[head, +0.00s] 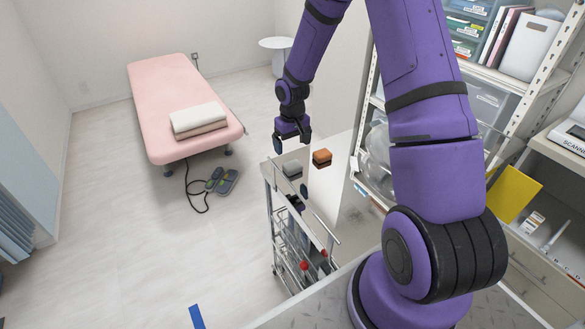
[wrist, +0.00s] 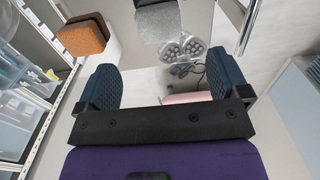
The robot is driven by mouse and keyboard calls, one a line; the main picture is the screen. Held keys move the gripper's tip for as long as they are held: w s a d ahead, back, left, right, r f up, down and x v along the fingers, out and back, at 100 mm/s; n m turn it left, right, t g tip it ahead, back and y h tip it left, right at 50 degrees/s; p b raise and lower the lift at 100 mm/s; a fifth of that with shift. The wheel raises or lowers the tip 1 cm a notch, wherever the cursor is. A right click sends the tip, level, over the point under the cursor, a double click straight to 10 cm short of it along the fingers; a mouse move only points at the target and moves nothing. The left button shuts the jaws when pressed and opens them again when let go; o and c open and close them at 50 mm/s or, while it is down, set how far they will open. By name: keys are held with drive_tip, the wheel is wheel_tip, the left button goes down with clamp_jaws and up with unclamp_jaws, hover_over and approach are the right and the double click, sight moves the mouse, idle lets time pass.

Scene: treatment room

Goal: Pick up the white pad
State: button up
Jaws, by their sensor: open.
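A pale grey-white block-shaped pad (head: 292,168) sits on the top of the steel cart, near its far left corner. It also shows at the top of the wrist view (wrist: 158,22), ahead of the fingers and apart from them. My gripper (head: 291,143) hangs above the cart's far end, over the pad, with its fingers apart and nothing between them. Its two dark blue fingers (wrist: 164,88) show spread wide in the wrist view. The exact height of the gap above the pad is hard to tell.
An orange and dark brown block (head: 321,157) lies just right of the pad, also in the wrist view (wrist: 82,39). The steel cart (head: 326,190) has rails. Shelving (head: 512,85) stands close on the right. A pink bed (head: 165,90) bears a folded white towel (head: 198,116).

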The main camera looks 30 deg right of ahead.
sight(293, 164)
wheel_tip(293, 164, down, 9)
drive_tip(key=shift+d+f, duration=0.1)
drive_tip(key=shift+f, duration=0.1)
idle(0.4)
drive_tip(key=c, duration=1.1)
drive_tip(key=shift+o, duration=0.2)
wheel_tip(293, 164, up, 10)
drive_tip(key=shift+r, duration=0.1)
